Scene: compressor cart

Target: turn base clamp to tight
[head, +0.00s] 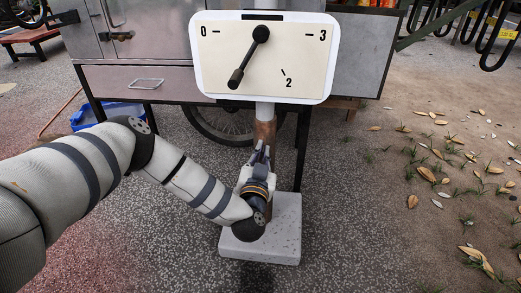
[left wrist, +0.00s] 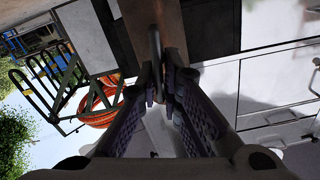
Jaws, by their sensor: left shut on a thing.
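The base clamp shows as a brown sleeve (head: 264,130) around the pale post under the dial board, above the concrete base block (head: 285,225). In the left wrist view the brown part (left wrist: 150,18) runs down from the top edge, with a dark, thin handle (left wrist: 155,45) in front of it. My left gripper (head: 262,154) is at the lower end of the sleeve. In the left wrist view its fingers (left wrist: 161,80) are shut on the dark handle. The gripper partly hides the clamp, and no tight mark is visible. My right gripper is not in view.
A white dial board (head: 300,60) marked 0, 2 and 3 sits on the post, its black pointer angled down-left. A grey metal cart (head: 115,80) with a wheel stands behind. A blue crate (head: 110,113) is at left. Leaf-strewn ground on the right is open.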

